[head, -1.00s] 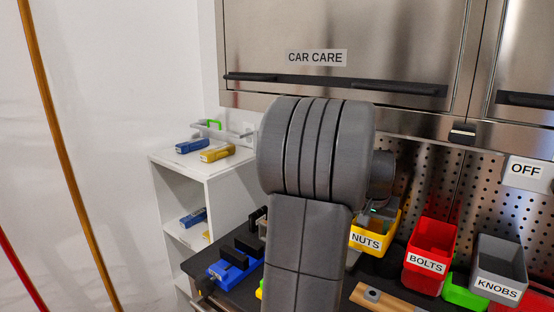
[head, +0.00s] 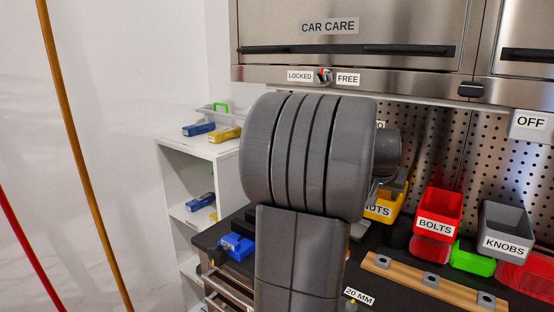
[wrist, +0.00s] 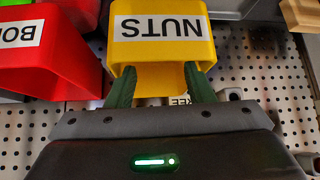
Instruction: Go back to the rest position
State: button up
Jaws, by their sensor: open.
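My gripper (wrist: 160,85) is open, with its two green fingers pointing toward the yellow NUTS bin (wrist: 165,35). The fingertips overlap the bin's lower edge in the wrist view; I cannot tell whether they touch it. In the head view my grey arm stands large in the middle and hides most of the gripper. The yellow bin (head: 384,208) is partly hidden behind the arm there.
Red BOLTS bin (head: 437,207) and grey KNOBS bin (head: 506,222) stand right of the arm. A wooden strip (head: 405,277) lies in front. A white shelf (head: 178,180) stands left. The steel CAR CARE cabinet (head: 350,15) hangs above a perforated panel.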

jog(key=shift+s+r+p, duration=0.2)
jog(key=shift+r+p, duration=0.15)
jog(key=shift+r, duration=0.65)
jog(key=shift+a, duration=0.1)
